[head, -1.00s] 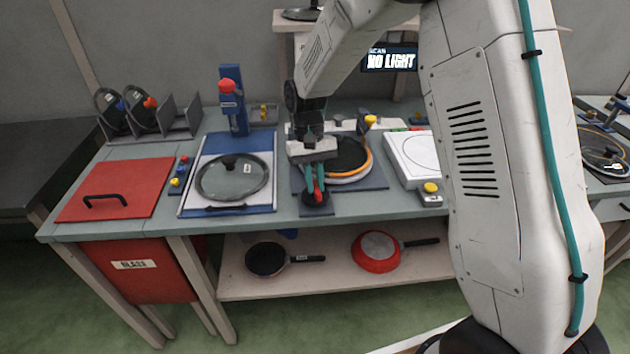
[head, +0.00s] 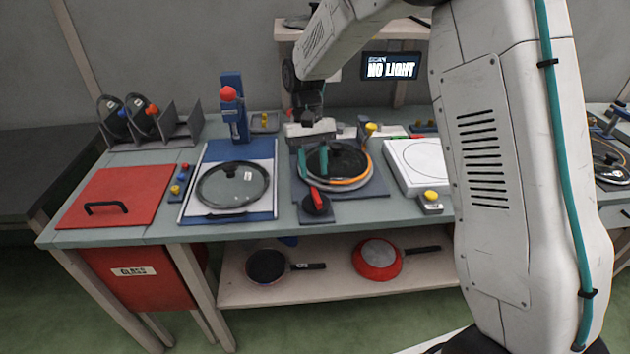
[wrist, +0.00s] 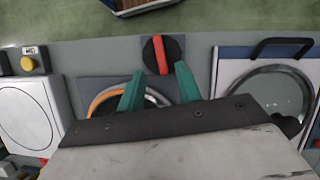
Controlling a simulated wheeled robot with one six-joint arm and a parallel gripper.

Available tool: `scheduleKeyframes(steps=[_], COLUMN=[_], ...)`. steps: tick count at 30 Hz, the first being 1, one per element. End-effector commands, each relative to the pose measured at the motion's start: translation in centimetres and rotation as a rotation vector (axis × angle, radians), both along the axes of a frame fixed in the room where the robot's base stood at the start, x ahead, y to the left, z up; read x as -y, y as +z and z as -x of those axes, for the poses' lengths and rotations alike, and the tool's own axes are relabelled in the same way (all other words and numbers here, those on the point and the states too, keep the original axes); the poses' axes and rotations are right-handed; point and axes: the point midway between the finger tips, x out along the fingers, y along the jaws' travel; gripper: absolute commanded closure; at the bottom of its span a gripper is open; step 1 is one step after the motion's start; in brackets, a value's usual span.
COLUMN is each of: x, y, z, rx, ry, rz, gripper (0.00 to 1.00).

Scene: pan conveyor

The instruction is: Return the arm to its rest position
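My gripper (head: 311,164) is over the round ring station (head: 372,190) in the head view, behind the black knob with a red handle (head: 316,202). Its two teal fingers are spread apart with nothing between them. In the wrist view my gripper (wrist: 160,92) also shows open, and the red-handled knob (wrist: 162,54) lies clear beyond the fingertips. My arm is bent and reaches out over the bench. The gripper's exact height above the station is hard to tell.
A glass lid (head: 232,184) lies on the blue-and-white board to the left. A white plate unit (head: 418,160) with a yellow button (head: 431,196) stands right. Racked lids (head: 142,118) are at back left. Pans (head: 377,260) rest on the lower shelf. A screen (head: 391,67) reads "NO LIGHT".

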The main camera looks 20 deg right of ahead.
Motion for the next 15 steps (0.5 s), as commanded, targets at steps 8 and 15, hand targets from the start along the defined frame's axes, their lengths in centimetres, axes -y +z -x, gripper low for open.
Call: scheduleKeyframes(steps=[8,15], x=[0.02,0.01], y=[1.56,1.53], z=[-0.63,-0.66], rx=[-0.001,0.001], ry=[0.0,0.006], rz=[0.0,-0.003], gripper=[0.65,0.65])
